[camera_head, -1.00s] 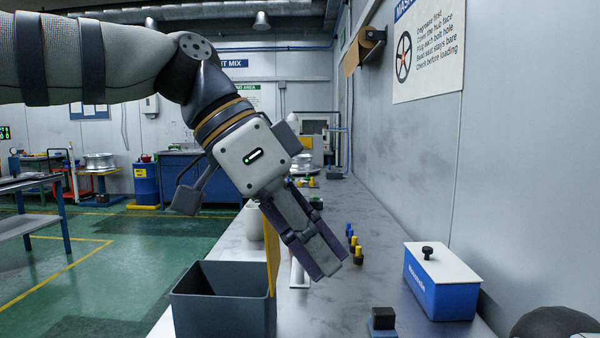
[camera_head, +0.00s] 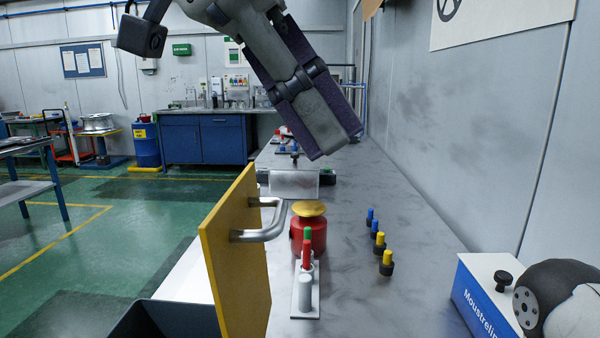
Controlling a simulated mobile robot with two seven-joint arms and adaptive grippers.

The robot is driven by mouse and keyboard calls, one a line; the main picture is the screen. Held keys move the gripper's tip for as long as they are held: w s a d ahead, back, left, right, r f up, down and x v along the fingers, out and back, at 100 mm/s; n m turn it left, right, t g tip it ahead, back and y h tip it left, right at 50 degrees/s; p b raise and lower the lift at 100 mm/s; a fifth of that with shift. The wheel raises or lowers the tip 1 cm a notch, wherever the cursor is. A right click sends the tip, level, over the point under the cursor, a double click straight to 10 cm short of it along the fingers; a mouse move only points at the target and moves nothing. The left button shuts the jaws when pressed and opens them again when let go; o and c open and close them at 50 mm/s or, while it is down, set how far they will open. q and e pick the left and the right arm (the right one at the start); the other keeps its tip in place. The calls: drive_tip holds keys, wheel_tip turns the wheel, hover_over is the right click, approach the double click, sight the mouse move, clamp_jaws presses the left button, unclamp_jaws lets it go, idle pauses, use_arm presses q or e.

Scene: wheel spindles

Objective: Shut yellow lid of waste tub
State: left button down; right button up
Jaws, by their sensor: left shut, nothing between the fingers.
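The yellow lid (camera_head: 232,262) stands upright and open along the right side of the dark grey waste tub (camera_head: 165,318). The tub is cut off by the bottom edge of the view, so most of it is hidden. A silver bar handle (camera_head: 268,222) sticks out from the lid's right face, over the bench. My left gripper (camera_head: 337,146) hangs above the bench, pointing down and right. It is shut and empty, higher in the picture than the lid and apart from it. My right gripper is not in view.
Several blue and yellow pegs (camera_head: 379,243) stand farther right. A blue box with a white top (camera_head: 485,305) is near the wall.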

use_arm(q)
drive_tip(key=f, duration=0.3)
drive_tip(key=a+f, duration=0.1)
drive_tip(key=f, duration=0.1)
drive_tip(key=shift+w+a, duration=0.1)
drive_tip(key=shift+w, duration=0.15)
